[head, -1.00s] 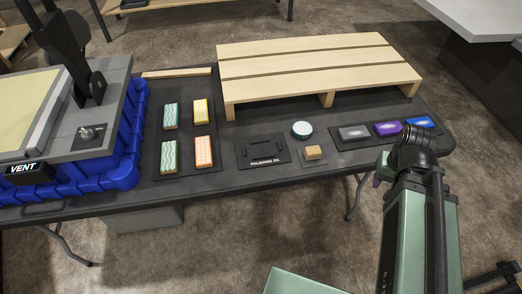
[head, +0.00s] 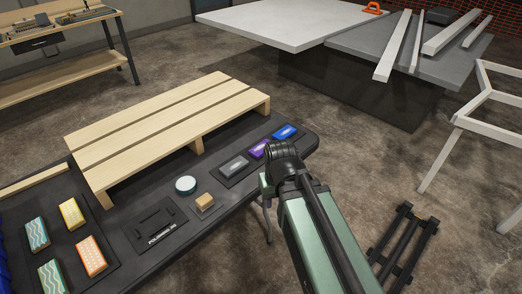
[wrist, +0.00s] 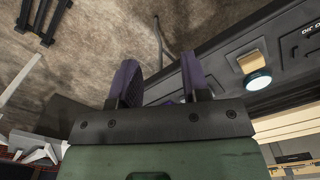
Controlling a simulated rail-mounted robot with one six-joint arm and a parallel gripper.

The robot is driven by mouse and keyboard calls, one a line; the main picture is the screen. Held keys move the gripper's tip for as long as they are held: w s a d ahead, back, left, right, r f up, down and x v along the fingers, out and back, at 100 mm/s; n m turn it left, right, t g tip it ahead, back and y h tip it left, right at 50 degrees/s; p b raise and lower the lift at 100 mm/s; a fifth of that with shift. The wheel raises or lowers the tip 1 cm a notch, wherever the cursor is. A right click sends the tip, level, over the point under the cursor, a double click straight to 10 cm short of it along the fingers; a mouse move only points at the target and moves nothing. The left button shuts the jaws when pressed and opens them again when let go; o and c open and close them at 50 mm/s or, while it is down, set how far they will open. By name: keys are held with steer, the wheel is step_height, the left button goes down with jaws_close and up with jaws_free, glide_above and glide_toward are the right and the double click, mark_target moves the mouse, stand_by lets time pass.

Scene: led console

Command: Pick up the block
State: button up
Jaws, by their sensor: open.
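A small tan block (head: 205,201) sits on a dark square pad on the black table, just in front of a round white-and-teal disc (head: 186,184). The tan block also shows at the right of the wrist view (wrist: 247,62), beside the bright disc (wrist: 258,82). My gripper (wrist: 162,78) is open, with two purple fingers apart and no object visible between them. In the head view its fingers are mostly hidden behind my wrist, near the table's front right edge, to the right of the block and apart from it.
A wooden pallet-like rack (head: 160,130) stands behind the block. Grey (head: 234,165), purple (head: 259,149) and blue (head: 285,132) pieces lie in a tray to its right. A black plate (head: 155,223) and several patterned blocks (head: 92,256) are to its left.

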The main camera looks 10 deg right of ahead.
stand_by(0.3)
steer(key=o, duration=1)
steer(key=shift+c, duration=0.2)
steer(key=shift+f, duration=0.1)
